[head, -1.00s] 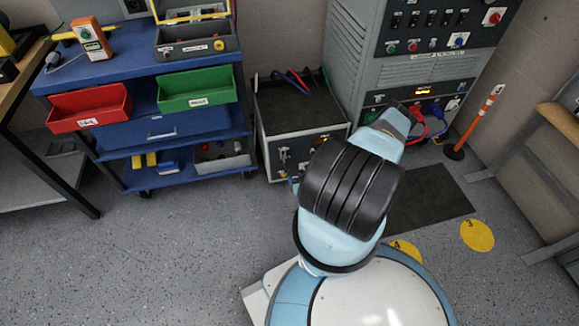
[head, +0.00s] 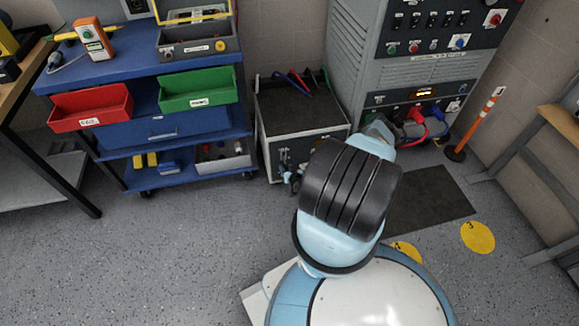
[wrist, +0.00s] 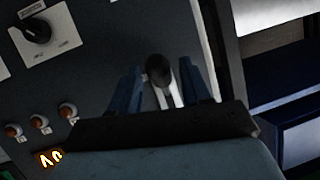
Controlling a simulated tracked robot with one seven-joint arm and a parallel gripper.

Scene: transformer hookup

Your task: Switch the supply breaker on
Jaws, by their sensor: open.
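The grey low cabinet (head: 268,170) stands on the floor beside the blue cart, and my arm hides part of its front. In the wrist view a dark front panel (wrist: 85,70) fills the left and middle. A lever with a dark rounded end (wrist: 160,70) and a pale strip beside it stands out there, likely the breaker handle; its marking is not readable. My gripper (wrist: 160,85) is open, with one dark blue finger on each side of the lever. Contact with the lever cannot be told. In the head view my gripper is mostly hidden behind my arm.
A black rotary knob (wrist: 37,31) on a white plate and several orange-brown round fittings (wrist: 40,122) sit on the panel. The blue cart (head: 170,130) is left of the cabinet. A tall grey rack (head: 425,70) with red and blue plugs stands right.

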